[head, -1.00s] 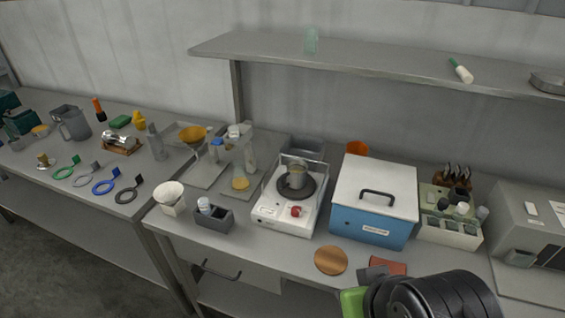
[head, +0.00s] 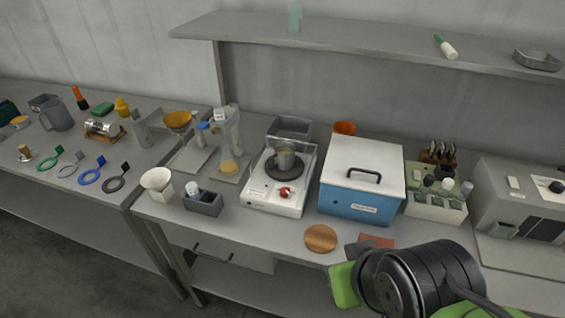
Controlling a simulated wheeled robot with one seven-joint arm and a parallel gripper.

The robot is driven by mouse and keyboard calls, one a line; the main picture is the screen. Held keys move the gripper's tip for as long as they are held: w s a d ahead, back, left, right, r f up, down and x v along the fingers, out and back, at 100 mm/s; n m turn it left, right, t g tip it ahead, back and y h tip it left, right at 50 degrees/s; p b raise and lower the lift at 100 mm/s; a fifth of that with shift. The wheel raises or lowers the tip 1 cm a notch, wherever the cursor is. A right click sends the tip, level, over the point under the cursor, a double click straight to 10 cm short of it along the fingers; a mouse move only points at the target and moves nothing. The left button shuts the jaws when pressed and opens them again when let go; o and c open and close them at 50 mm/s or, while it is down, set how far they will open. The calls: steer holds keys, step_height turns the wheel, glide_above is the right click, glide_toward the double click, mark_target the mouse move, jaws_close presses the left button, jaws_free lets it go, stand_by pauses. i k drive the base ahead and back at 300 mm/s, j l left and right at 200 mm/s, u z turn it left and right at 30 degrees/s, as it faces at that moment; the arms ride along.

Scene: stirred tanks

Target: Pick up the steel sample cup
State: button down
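A small steel cup (head: 285,159) stands upright on the dark round plate of a white stirrer unit (head: 271,204), in the middle of the head view. A clear guard stands around the back of that plate. My arm's black wrist and green part show at the lower right, in front of the blue box. Only a dark grey end of my gripper (head: 361,251) shows, above the bench's front edge. It is well to the right and nearer than the cup, not touching it. Its fingers are mostly hidden, so its opening cannot be seen.
A blue box with a white lid (head: 361,187) stands right of the stirrer. A grey holder (head: 203,203) and white cone (head: 158,183) stand left. A round wooden disc (head: 321,238) lies in front. A shelf (head: 330,38) overhangs the back.

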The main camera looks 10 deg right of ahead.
mark_target(284, 157)
steer(key=i+j+u, duration=0.1)
steer(key=u, duration=0.35)
steer(key=i+u, duration=0.15)
steer(key=u, duration=0.3)
steer(key=i+u, duration=0.15)
steer(key=u, duration=0.3)
steer(key=i+u, duration=0.15)
steer(key=u, duration=0.3)
steer(key=i+l+u, duration=0.1)
steer(key=u, duration=0.35)
